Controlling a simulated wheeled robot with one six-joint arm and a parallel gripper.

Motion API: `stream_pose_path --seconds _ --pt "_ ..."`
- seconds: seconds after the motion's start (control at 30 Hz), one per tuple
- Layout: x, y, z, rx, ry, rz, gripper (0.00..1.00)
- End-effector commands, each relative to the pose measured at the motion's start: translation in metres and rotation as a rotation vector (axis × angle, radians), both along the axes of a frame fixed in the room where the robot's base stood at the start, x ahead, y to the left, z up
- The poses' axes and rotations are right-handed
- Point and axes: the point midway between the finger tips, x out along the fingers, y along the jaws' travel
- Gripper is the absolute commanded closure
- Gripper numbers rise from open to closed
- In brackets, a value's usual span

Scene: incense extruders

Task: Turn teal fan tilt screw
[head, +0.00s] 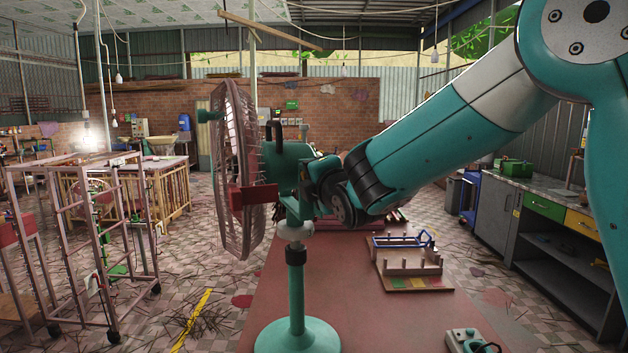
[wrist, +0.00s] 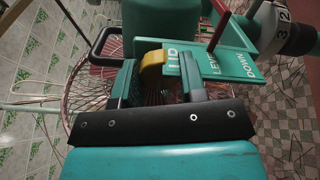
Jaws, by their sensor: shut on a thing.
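The teal fan stands on the red-brown table in the head view, its round pinkish wire cage (head: 237,150) facing left. Its motor housing (head: 288,162) sits on a teal post (head: 296,290) with a round base. My arm reaches in from the right, and my gripper (wrist: 160,85) is at the back of the housing. In the wrist view its two teal fingers are closed in on the tilt screw, mostly hidden between them. A curved yellow piece (wrist: 152,62) shows at the finger gap, beside a teal plate (wrist: 213,60) marked UP, LEVEL, DOWN. A red bar crosses near LEVEL.
A wooden rack (head: 408,262) lies on the table (head: 380,315) right of the fan, with a small grey box (head: 470,341) at the front right. A pink metal frame stands on the floor at left.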

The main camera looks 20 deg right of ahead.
Motion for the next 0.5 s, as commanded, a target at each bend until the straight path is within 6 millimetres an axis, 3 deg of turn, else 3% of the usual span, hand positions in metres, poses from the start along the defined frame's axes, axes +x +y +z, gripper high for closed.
stream_pose_path --seconds 0.5 --pt "0.0001 -0.0001 -0.0003 -0.160 -0.013 0.000 0.85"
